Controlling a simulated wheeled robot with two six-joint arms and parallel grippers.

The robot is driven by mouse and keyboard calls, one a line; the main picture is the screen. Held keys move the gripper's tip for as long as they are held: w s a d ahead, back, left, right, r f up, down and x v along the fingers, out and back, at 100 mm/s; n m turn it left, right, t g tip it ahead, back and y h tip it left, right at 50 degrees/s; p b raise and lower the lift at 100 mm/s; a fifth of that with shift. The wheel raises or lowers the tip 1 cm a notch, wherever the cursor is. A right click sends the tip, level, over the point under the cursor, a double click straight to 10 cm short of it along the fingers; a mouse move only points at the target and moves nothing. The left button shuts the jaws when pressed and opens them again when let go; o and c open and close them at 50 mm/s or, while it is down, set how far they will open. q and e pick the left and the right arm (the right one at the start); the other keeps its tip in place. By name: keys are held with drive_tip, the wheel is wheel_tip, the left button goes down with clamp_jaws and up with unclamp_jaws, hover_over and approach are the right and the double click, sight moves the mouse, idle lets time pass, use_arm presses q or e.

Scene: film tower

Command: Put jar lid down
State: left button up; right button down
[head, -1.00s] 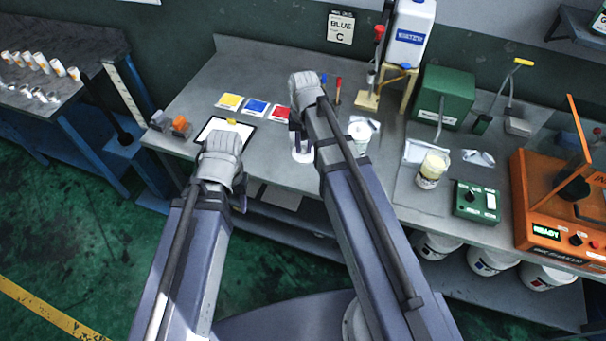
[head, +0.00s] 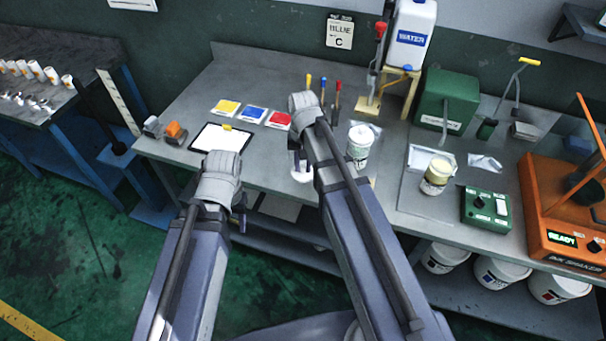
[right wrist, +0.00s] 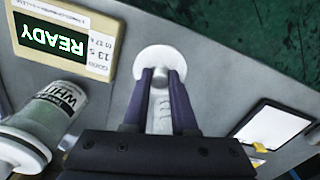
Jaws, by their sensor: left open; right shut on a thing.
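The white round jar lid (head: 301,174) is at the front edge of the bench in the head view, below my right gripper (head: 297,158). In the right wrist view my right gripper (right wrist: 162,75) is shut on the lid's knob, and the lid's disc (right wrist: 152,57) shows beyond the fingertips. I cannot tell whether the lid touches the bench top. A white jar labelled WHITE (right wrist: 50,118) stands beside it, also seen in the head view (head: 359,148). My left gripper (head: 241,208) is open and empty in front of the bench; its fingers are partly hidden.
A clipboard (head: 222,138) and colour cards (head: 253,114) lie left of the lid. A READY display panel (right wrist: 60,42) is near it in the wrist view. A yellowish tub (head: 436,178), green control box (head: 486,208) and orange shaker (head: 560,205) stand right.

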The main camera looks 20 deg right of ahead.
sight(303, 172)
wheel_tip(303, 172, down, 4)
drive_tip(key=b, duration=0.3)
drive_tip(key=shift+r, duration=0.3)
drive_tip(key=c, duration=0.7)
unclamp_jaws()
wheel_tip(303, 172, up, 12)
drive_tip(key=p, duration=1.2)
drive_tip(key=s+a+n, duration=0.2)
drive_tip(key=s+a, duration=0.1)
drive_tip(key=s, duration=0.1)
drive_tip(key=s+a+n, duration=0.3)
drive_tip(key=s+a, duration=0.1)
drive_tip(key=s, duration=0.1)
drive_tip(key=s+a+n+h, duration=0.1)
drive_tip(key=s+a+n, duration=0.1)
drive_tip(key=s, duration=0.3)
drive_tip(key=shift+s+a+n, duration=0.15)
drive_tip(key=shift+a+n, duration=0.15)
drive_tip(key=shift+a, duration=0.45)
